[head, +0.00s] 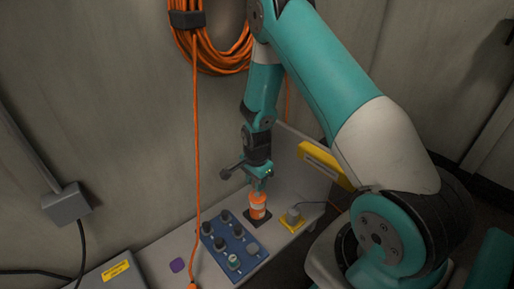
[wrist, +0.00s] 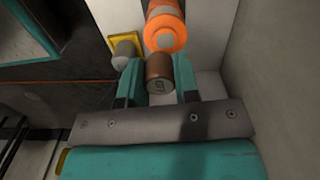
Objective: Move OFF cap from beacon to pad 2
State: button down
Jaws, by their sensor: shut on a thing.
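My gripper (head: 259,187) is just above an orange cylinder with a pale band (head: 258,206), likely the beacon, which stands on a dark square on the bench. In the wrist view my gripper's teal fingers (wrist: 159,75) are shut on a brown cylindrical cap (wrist: 159,66) with a small mark on its end, too small to read. The orange cylinder (wrist: 165,31) shows beyond it in that view; I cannot tell whether they touch. The held cap is hard to make out in the head view. No pad is readably marked 2.
A blue panel (head: 235,248) with several dark knob-like pieces and one pale green one lies left of the orange cylinder. A yellow base with a grey dome (head: 292,217) is at its right. An orange cable (head: 196,150) hangs down the wall; a purple square (head: 177,265) lies left.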

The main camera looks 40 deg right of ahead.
aim_at(253, 248)
jog(key=s+a+f+n, duration=0.1)
jog(key=s+a+f, duration=0.1)
jog(key=s+a, duration=0.1)
jog(key=s+a+f+n, duration=0.2)
jog(key=s+f, duration=0.1)
jog(key=s+a+f+n, duration=0.2)
jog(key=s+a+f, duration=0.1)
jog(key=shift+a, duration=0.35)
jog(key=shift+s+a+f, duration=0.1)
jog(key=shift+s+f, duration=0.05)
jog(key=shift+f, duration=2.8)
jog(key=shift+p, duration=0.6)
jog(key=shift+f, duration=0.15)
jog(key=shift+f, duration=0.25)
jog(key=shift+f, duration=0.1)
